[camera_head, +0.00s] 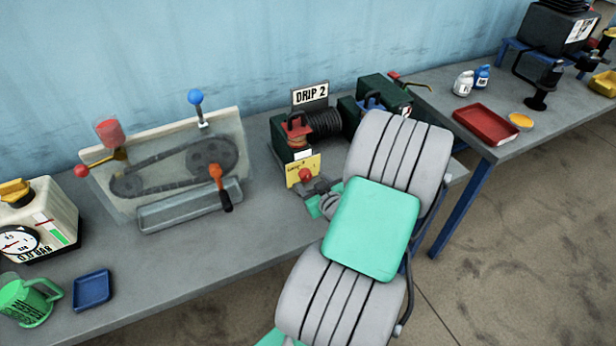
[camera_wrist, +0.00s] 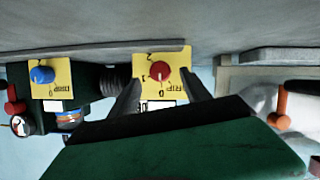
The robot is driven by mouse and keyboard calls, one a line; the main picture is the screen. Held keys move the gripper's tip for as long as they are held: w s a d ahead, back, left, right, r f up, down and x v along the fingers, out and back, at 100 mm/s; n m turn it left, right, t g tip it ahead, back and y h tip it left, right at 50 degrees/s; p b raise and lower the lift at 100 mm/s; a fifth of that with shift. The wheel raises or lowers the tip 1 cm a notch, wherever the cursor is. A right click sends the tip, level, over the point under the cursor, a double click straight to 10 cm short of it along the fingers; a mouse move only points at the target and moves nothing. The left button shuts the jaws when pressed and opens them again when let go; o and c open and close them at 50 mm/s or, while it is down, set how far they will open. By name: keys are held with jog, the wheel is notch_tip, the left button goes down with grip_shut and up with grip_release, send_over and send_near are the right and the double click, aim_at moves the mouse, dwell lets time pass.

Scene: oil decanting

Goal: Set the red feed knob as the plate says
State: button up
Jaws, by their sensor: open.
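The red feed knob (camera_head: 305,175) sits on a yellow panel (camera_head: 294,171) on the front of a dark green unit. A white plate reading "DRIP 2" (camera_head: 310,94) stands above and behind it. In the wrist view the red knob (camera_wrist: 160,74) is on its yellow panel (camera_wrist: 177,55), with small dial marks that look inverted. Which mark the knob points to is too small to tell. My gripper (camera_wrist: 160,79) is open, its dark fingers on either side of the knob in the picture. Contact cannot be told. In the head view my arm partly hides the neighbouring unit.
A blue knob (camera_wrist: 42,75) on another yellow panel is beside the red one. A belt-drive stand (camera_head: 165,165) with levers is left on the grey bench (camera_head: 130,290). A white jug (camera_head: 50,215), blue tray (camera_head: 92,290) and green jug (camera_head: 30,302) are farther left.

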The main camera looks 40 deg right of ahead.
aim_at(307, 177)
jog(key=x, duration=0.3)
jog(key=shift+w, duration=0.2)
jog(key=shift+c, duration=0.3)
grip_shut()
